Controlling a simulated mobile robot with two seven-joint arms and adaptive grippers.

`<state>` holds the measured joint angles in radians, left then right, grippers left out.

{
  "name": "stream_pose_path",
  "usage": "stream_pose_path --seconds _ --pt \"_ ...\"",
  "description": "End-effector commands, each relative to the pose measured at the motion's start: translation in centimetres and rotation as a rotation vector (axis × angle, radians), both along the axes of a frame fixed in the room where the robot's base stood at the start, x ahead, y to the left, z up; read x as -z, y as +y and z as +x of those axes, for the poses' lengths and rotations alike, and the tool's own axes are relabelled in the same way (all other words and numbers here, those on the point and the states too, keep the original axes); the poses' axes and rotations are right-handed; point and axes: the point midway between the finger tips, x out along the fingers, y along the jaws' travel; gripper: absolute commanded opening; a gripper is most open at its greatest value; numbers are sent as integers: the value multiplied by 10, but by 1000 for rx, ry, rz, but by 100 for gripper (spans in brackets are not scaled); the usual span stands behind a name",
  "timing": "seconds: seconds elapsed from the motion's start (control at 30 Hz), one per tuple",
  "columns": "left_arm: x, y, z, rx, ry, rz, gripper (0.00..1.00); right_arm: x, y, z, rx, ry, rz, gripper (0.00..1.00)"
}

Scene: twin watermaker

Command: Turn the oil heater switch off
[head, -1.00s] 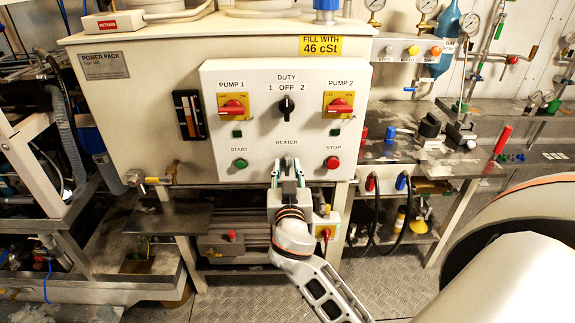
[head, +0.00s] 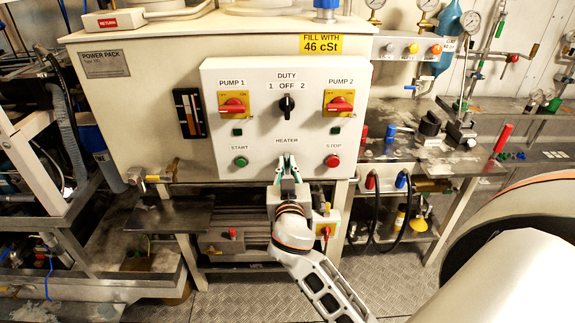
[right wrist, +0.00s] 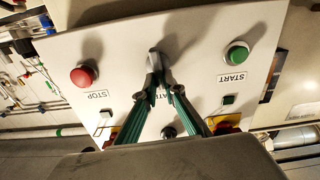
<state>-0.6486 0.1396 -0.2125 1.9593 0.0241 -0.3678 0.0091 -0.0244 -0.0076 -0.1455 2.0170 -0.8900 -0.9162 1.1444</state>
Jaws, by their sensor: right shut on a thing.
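The heater switch is a small grey lever below the HEATER label on the white control panel (head: 258,85). In the head view my fingertips mostly hide it. In the right wrist view, which shows the panel upside down, the switch (right wrist: 156,58) shows at the fingertips. My right gripper (head: 287,162) has its green-padded fingers converging on the switch; its fingers also show in the right wrist view (right wrist: 158,86). It is shut on the switch. The lever's exact setting cannot be told. My left gripper is not in view.
The green START button (head: 241,161) lies left of the gripper and the red STOP button (head: 332,161) right of it. Above are two red pump switches (head: 235,105) (head: 340,105) and the black duty knob (head: 287,104). A dark metal shelf (head: 168,217) juts out lower left.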

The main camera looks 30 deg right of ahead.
Motion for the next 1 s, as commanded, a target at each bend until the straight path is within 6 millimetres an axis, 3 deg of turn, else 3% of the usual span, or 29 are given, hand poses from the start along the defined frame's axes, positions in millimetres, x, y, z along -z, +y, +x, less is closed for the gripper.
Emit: stream_pose_path --seconds 1.0 --pt "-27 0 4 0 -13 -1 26 6 12 7 -1 470 -767 0"
